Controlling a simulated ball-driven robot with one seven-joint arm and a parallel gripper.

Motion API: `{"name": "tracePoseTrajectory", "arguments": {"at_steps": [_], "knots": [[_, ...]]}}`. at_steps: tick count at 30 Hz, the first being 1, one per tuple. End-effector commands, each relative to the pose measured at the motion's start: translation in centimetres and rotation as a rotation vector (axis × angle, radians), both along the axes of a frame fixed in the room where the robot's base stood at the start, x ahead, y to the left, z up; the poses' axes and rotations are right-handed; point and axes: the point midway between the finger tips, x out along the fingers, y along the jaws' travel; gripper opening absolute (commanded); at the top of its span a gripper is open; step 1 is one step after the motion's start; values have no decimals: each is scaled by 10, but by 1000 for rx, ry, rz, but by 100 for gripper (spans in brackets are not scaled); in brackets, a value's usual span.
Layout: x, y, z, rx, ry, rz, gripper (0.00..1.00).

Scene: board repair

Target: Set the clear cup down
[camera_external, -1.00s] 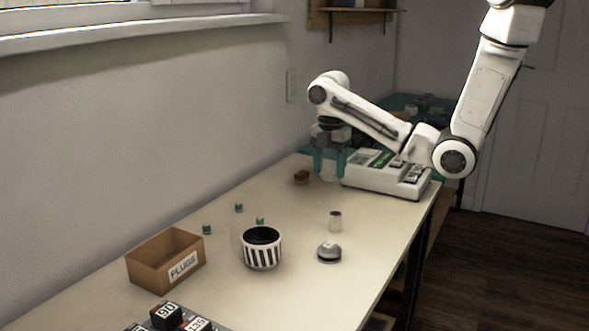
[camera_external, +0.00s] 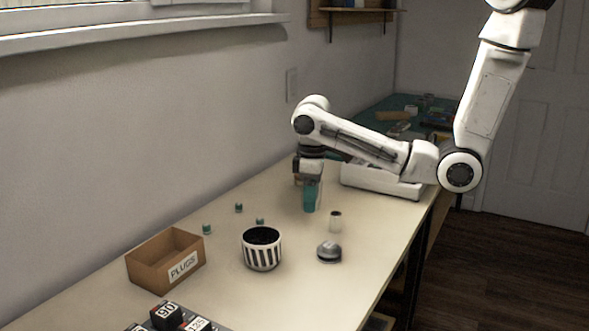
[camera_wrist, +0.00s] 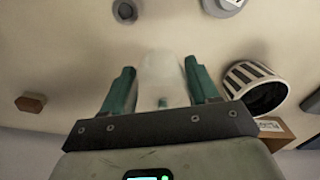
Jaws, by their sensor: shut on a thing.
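The clear cup (camera_wrist: 162,75) is a pale, see-through shape between my two teal fingers in the wrist view. My gripper (camera_wrist: 160,68) is shut on it, one finger on each side. In the external view my gripper (camera_external: 309,198) points down over the table, behind and left of the small metal cylinder. The cup itself cannot be made out there, hidden by the fingers or too faint. Whether its base touches the table cannot be told.
A striped pot (camera_external: 262,256), a silver dome (camera_external: 329,252) and a small metal cylinder (camera_external: 335,221) stand nearby. Several teal plugs (camera_external: 207,229) and a cardboard plugs box (camera_external: 150,265) are at left. A white device (camera_external: 380,184) lies behind. Bare table (camera_external: 285,210) surrounds my gripper.

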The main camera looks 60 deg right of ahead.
Motion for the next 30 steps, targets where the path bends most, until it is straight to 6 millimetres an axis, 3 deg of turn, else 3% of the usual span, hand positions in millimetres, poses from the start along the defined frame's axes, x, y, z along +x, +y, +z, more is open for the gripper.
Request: {"name": "tracePoseTrajectory", "arguments": {"at_steps": [8,16,30], "knots": [[-20,26,13,12,-11,265,30],[-46,40,29,13,-21,682,30],[-97,40,56,-9,-12,1444,30]]}}
